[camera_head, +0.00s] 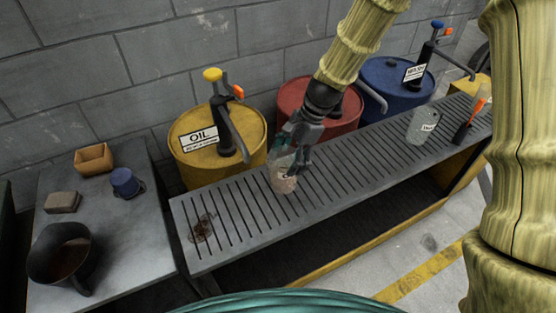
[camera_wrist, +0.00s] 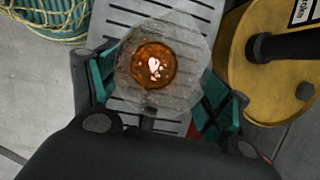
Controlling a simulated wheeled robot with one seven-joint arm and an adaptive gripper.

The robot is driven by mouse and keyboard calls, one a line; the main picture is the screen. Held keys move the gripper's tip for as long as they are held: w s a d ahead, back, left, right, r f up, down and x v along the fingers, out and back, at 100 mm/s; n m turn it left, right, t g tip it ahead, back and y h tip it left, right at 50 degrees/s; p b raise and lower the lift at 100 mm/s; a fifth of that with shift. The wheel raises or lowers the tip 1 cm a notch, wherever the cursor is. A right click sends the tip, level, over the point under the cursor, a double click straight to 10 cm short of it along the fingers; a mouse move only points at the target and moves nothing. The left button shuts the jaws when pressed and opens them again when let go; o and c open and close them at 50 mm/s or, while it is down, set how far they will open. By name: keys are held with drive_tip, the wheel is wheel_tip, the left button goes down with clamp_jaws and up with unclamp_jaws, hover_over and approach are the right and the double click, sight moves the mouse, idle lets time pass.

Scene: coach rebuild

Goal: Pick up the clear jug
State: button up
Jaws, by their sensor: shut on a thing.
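A clear jug (camera_head: 284,176) stands upright at the front of the yellow oil drum, on or just above the slatted grey bench. In the wrist view the jug (camera_wrist: 140,92) is seen from above, with an amber-brown round patch at its bottom. My gripper (camera_head: 292,150) comes down on it from above and is shut on its upper part. In the wrist view its teal fingers lie on both sides of the jug. I cannot tell whether the jug's base touches the slats. A second clear container with a label (camera_head: 422,125) stands farther right on the bench.
The slatted bench (camera_head: 236,246) has a brown stain at its left end. Yellow (camera_head: 190,165), red (camera_head: 340,112) and blue (camera_head: 392,88) drums with pumps stand behind. A side table (camera_head: 120,238) holds a dark funnel-like vessel, a blue cup, a wooden box and a block.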

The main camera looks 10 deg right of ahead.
drive_tip(key=w+d, duration=0.1)
drive_tip(key=d, duration=0.5)
drive_tip(key=shift+d+b, duration=0.35)
drive_tip(key=shift+b, duration=0.05)
